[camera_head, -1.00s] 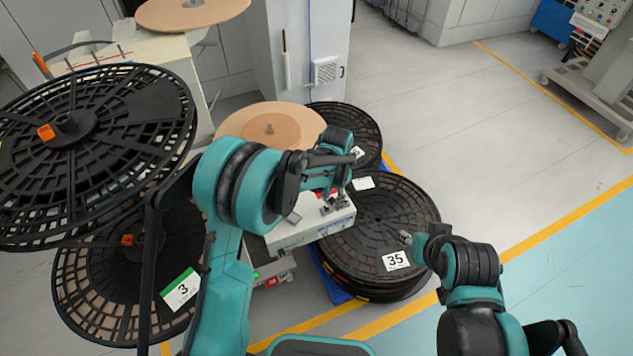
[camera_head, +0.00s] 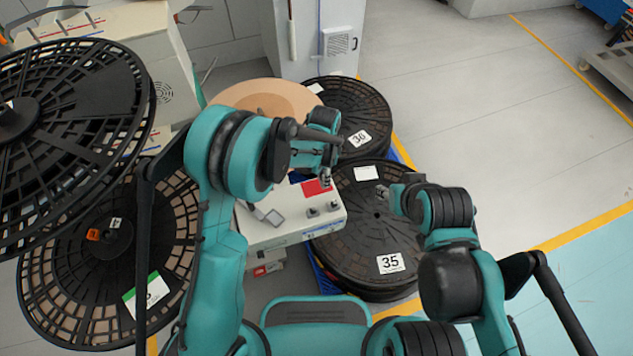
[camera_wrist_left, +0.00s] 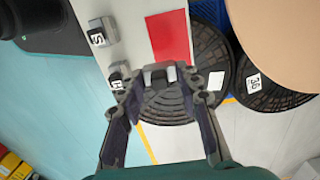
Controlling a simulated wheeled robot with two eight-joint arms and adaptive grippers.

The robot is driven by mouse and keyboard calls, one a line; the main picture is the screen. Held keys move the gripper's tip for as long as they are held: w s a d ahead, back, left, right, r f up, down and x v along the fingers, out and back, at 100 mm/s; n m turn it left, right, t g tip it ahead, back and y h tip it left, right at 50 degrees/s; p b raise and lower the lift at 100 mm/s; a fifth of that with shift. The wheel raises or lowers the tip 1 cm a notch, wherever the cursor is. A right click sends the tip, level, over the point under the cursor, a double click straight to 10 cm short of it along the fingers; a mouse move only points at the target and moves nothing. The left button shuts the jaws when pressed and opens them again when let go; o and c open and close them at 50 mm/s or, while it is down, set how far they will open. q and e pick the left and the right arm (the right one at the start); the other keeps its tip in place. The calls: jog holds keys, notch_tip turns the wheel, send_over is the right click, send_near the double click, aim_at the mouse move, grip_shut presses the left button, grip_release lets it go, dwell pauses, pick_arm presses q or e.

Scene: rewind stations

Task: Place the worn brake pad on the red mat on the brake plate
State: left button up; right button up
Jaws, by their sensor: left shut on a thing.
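My left gripper (camera_head: 326,180) is shut on a small grey block with pale faces, which seems to be the worn brake pad (camera_wrist_left: 160,73). In the left wrist view it is held between the fingertips, just off the end of the red mat (camera_wrist_left: 168,38). The red mat (camera_head: 318,188) lies on the pale machine top, partly behind the gripper in the head view. A tilted grey square plate (camera_head: 272,218), possibly the brake plate, is at the left of that top. My right gripper (camera_head: 384,192) is over the black reels; its fingers are too small to read.
Two small labelled grey blocks (camera_head: 313,212) (camera_head: 335,207) stand on the machine top (camera_head: 290,232). Stacked black reels, one marked 35 (camera_head: 390,263) and one marked 36 (camera_head: 360,138), stand to the right. Large reels (camera_head: 60,120) fill the left.

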aim_at(317, 187)
pick_arm(q)
jog(key=shift+w+a+f, duration=0.75)
jog(key=shift+a+f, duration=0.05)
jog(key=shift+a, duration=0.15)
notch_tip(317, 187, down, 4)
jog(key=shift+r+b, duration=0.1)
jog(key=shift+b, duration=1)
jog(key=o, duration=1.1)
jog(key=shift+o, duration=0.2)
